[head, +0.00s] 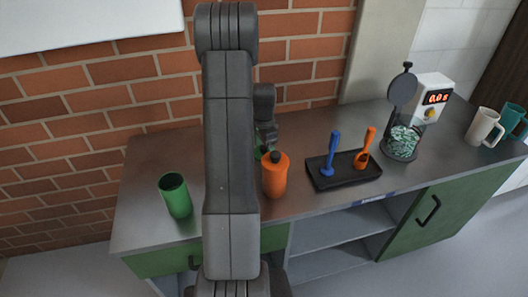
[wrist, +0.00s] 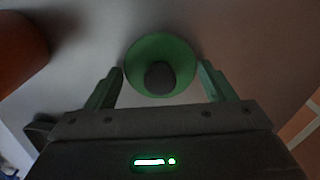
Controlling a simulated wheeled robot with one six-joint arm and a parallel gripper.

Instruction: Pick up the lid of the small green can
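A green round thing with a dark knob at its middle, apparently the small green can seen from above with its lid (wrist: 160,77), lies between my fingertips in the wrist view. In the head view only a sliver of green (head: 258,152) shows beside my arm; the rest is hidden. My gripper (wrist: 161,72) is open, one finger on each side of the green round thing, with gaps visible on both sides. In the head view my gripper (head: 267,138) is partly hidden, behind the orange bottle. I cannot tell its exact height over the lid.
An orange bottle (head: 274,180) with a dark cap stands close by; its orange side fills the wrist view's upper left (wrist: 18,45). A taller open green can (head: 176,196) stands left.

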